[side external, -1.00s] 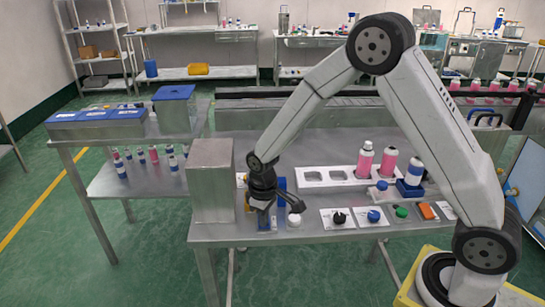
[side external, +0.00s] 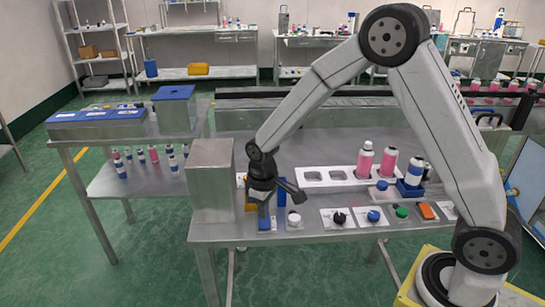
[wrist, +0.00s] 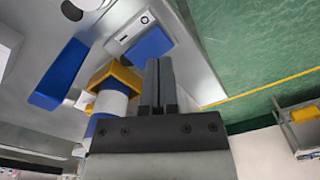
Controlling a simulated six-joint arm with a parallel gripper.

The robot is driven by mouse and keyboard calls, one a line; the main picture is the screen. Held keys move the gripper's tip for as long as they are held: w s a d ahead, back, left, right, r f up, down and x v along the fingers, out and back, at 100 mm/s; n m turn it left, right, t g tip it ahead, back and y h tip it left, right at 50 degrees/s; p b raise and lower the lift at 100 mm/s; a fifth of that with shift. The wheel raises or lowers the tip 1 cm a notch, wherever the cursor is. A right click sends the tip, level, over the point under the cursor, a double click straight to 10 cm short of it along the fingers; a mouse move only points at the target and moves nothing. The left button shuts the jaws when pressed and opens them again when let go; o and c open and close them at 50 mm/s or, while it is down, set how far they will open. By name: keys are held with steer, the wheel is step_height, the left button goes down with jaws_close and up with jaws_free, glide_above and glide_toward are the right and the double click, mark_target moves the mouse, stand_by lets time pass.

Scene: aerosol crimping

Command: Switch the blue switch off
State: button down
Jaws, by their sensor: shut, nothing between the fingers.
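The blue switch (side external: 264,221) is a small blue block at the front left of the steel table, beside the metal box. In the wrist view the blue switch (wrist: 152,44) sits on a pale labelled plate, just beyond my fingertips. My gripper (side external: 263,203) points down above it, with its fingers together and empty. In the wrist view my gripper (wrist: 160,64) shows both fingers pressed side by side. I cannot tell whether the fingertips touch the switch, nor which way it is set.
A metal box (side external: 211,180) stands close on the left. A tall blue piece (side external: 282,191) and a white knob (side external: 294,219) are close on the right. A yellow part (wrist: 117,76) is near the fingers. Black (side external: 339,217), blue (side external: 374,216) and green (side external: 402,212) knobs line the front edge.

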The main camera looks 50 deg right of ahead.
mark_target(264, 225)
steer(key=shift+r, duration=1.35)
steer(key=shift+r, duration=0.15)
steer(key=shift+r, duration=2.35)
steer(key=s+d+f+m+t, duration=0.2)
steer(key=s+d+m, duration=0.1)
steer(key=s, duration=1.1)
steer(key=shift+s+t, duration=0.25)
steer(key=shift+t, duration=0.05)
